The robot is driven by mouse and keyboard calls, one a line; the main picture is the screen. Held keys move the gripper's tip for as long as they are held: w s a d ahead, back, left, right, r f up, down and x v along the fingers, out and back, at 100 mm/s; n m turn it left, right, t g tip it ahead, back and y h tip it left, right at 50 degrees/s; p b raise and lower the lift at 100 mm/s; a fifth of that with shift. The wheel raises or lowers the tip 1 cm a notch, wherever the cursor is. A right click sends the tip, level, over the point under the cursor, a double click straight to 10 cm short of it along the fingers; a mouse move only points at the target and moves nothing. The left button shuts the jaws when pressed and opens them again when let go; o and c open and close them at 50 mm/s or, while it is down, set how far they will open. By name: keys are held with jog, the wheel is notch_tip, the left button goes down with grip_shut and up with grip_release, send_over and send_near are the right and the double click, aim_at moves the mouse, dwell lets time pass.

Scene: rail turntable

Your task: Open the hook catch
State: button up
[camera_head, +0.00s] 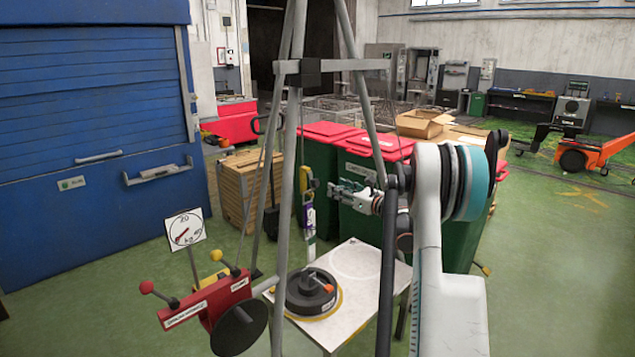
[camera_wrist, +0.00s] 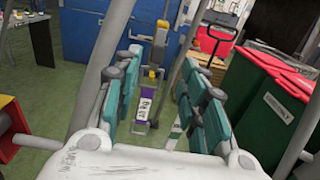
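A yellow hook (camera_head: 307,184) hangs on a line inside a grey tripod frame, with a purple labelled piece (camera_head: 308,215) below it. In the wrist view the yellow-and-grey hook (camera_wrist: 157,45) and the purple piece (camera_wrist: 145,105) show between my fingers in the picture, farther ahead. The catch itself is too small to make out. My gripper (camera_head: 340,190) is to the right of the hook and apart from it in the head view. In the wrist view my gripper (camera_wrist: 162,85) is open, its teal-padded fingers spread, with nothing held.
Tripod legs (camera_head: 290,120) stand close around the hook. Below is a white table (camera_head: 365,285) bearing a black round weight (camera_head: 310,291). A red winch box (camera_head: 215,300) with ball levers and a dial (camera_head: 185,230) stand at left. Green bins (camera_head: 360,225) are behind.

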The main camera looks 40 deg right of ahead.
aim_at(317, 180)
jog(key=w+b, duration=0.1)
jog(key=w, duration=0.3)
jog(key=w+b, duration=0.1)
jog(key=w, duration=0.2)
jog(key=w+a, duration=0.1)
jog(key=w, duration=0.3)
jog(key=shift+w+b, duration=0.35)
jog(key=shift+b, duration=0.05)
grip_shut()
